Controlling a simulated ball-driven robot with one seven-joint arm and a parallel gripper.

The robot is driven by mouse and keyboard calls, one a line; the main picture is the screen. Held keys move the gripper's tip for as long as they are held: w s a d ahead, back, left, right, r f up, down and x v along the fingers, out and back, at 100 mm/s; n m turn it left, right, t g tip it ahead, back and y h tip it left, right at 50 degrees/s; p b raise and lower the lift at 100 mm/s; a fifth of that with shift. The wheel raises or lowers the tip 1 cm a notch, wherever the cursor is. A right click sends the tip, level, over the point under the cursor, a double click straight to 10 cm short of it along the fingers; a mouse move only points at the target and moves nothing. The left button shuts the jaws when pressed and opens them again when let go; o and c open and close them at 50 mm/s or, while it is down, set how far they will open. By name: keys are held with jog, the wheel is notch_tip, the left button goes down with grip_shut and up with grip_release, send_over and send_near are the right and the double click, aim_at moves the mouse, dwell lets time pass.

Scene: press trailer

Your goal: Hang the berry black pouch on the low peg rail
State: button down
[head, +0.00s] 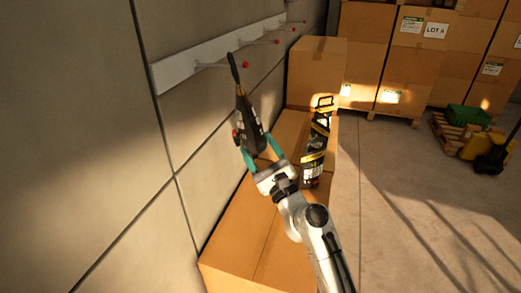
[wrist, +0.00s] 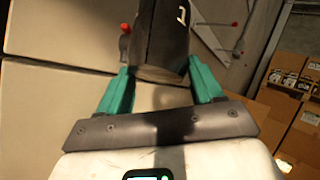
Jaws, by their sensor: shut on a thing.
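My gripper (head: 259,150), with teal fingers, is shut on the lower end of a dark pouch (head: 247,122) and holds it upright near the wall. The pouch narrows to a black strap (head: 234,68) at its top. In the head view the strap crosses the nearest red-tipped peg (head: 246,65) of the white peg rail (head: 178,69); I cannot tell whether it is around the peg or in front of it. The wrist view shows the pouch's lower part (wrist: 162,40) between the fingers (wrist: 160,73), and part of the rail (wrist: 209,43) behind; the strap is out of view.
Several red-tipped pegs continue along the rail, including one farther back (head: 277,42). A black-and-yellow item (head: 315,145) stands on the cardboard boxes (head: 262,235) below, right of my gripper. More boxes (head: 368,50) are stacked behind.

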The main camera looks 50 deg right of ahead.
jog(key=shift+w+a+f+b, duration=0.1)
jog(key=shift+w+f+b, duration=0.25)
jog(key=shift+b, duration=0.15)
dwell(0.6)
jog(key=shift+c, duration=0.4)
grip_release()
jog(key=b+v, duration=0.5)
jog(key=v, duration=0.6)
